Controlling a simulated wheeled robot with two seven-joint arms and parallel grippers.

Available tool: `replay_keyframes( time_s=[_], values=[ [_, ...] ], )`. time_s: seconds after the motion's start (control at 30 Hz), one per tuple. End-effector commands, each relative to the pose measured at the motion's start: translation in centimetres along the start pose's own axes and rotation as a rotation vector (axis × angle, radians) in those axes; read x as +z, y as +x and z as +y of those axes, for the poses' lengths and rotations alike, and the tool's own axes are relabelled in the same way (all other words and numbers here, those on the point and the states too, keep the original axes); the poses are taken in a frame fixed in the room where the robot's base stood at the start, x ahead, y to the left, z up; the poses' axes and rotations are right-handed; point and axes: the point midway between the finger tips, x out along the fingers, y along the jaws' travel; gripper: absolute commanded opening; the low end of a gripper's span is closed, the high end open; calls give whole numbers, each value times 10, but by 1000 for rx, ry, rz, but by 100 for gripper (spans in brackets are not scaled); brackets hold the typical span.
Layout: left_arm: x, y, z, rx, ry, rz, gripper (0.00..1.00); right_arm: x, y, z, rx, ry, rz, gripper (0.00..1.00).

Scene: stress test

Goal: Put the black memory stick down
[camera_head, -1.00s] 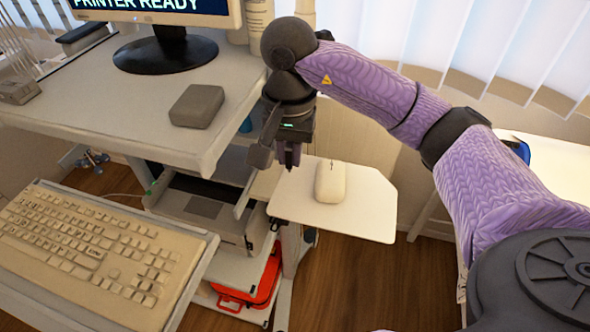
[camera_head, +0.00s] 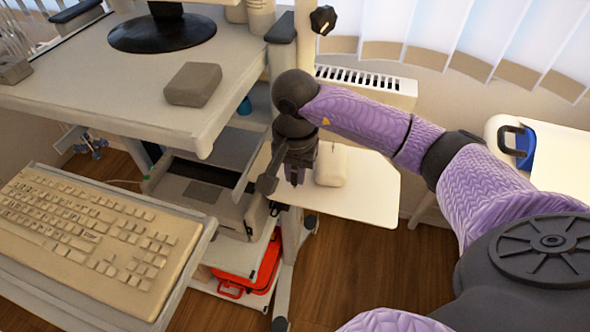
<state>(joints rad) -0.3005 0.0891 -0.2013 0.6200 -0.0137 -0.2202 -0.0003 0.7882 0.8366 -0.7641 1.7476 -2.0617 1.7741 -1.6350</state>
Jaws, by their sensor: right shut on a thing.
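My right gripper (camera_head: 295,182) points down over the left part of the small white mouse shelf (camera_head: 365,205), just left of the pale mouse (camera_head: 331,167). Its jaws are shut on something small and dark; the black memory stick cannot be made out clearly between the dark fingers. I cannot tell whether it touches the shelf. My left gripper is not in view.
The cart's upper shelf (camera_head: 110,100) holds a grey box (camera_head: 193,84) and a monitor stand (camera_head: 162,30). A cream keyboard (camera_head: 90,240) lies at lower left. A printer (camera_head: 205,190) and a red case (camera_head: 245,270) sit below. The mouse shelf's right part is bare.

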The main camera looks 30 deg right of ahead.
Motion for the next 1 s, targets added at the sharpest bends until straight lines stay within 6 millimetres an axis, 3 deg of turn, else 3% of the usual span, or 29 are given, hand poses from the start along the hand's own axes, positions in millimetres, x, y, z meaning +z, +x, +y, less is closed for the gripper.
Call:
replay_keyframes(
  time_s=[0.23,0.27,0.3,0.43,0.73,0.8,0.87,1.0],
  values=[
    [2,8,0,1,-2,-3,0,0,8,0,1,0,0,0],
    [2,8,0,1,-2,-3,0,0,8,0,1,0,0,16],
    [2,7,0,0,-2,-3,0,0,7,0,0,0,0,25],
    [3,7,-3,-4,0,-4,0,0,7,0,0,0,0,50],
    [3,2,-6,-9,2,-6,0,0,2,0,-1,0,0,50],
    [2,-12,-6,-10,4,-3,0,0,-12,0,-3,-1,0,50],
    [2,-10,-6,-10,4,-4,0,-1,-24,-1,-5,0,4,50],
    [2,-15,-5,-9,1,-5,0,-1,-67,-1,-6,-1,5,50]
  ],
)
